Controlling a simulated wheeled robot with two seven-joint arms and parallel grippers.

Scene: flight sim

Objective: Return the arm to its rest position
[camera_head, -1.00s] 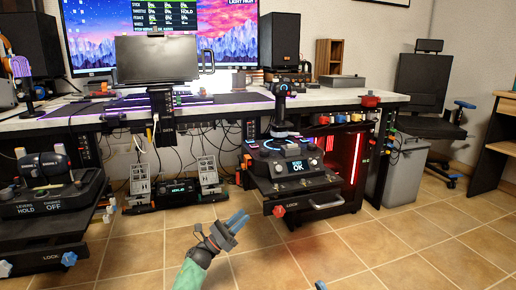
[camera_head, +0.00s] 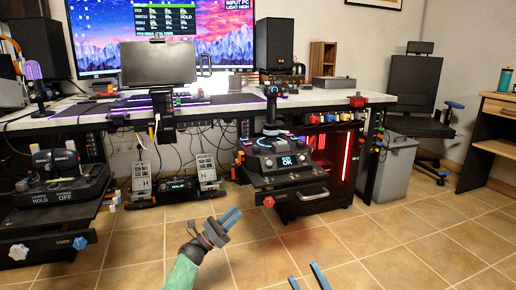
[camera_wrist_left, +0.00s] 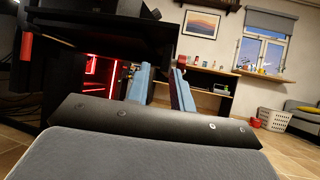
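My left gripper (camera_head: 232,216) is held over the tiled floor in the head view, its arm with a green sleeve coming in from the bottom. Its two blue fingers stand apart with nothing between them, as the left wrist view (camera_wrist_left: 162,88) shows. My right gripper (camera_head: 308,275) shows only as two blue fingertips at the bottom edge of the head view. They are apart with nothing visible between them; the rest of that arm is out of frame.
A desk (camera_head: 350,99) carries monitors and speakers. A joystick unit (camera_head: 272,150) sits on a pull-out shelf in front, and a throttle unit (camera_head: 50,190) stands at left. Pedals (camera_head: 208,170) lie under the desk. A grey bin (camera_head: 397,170) stands at right. The foreground floor is clear.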

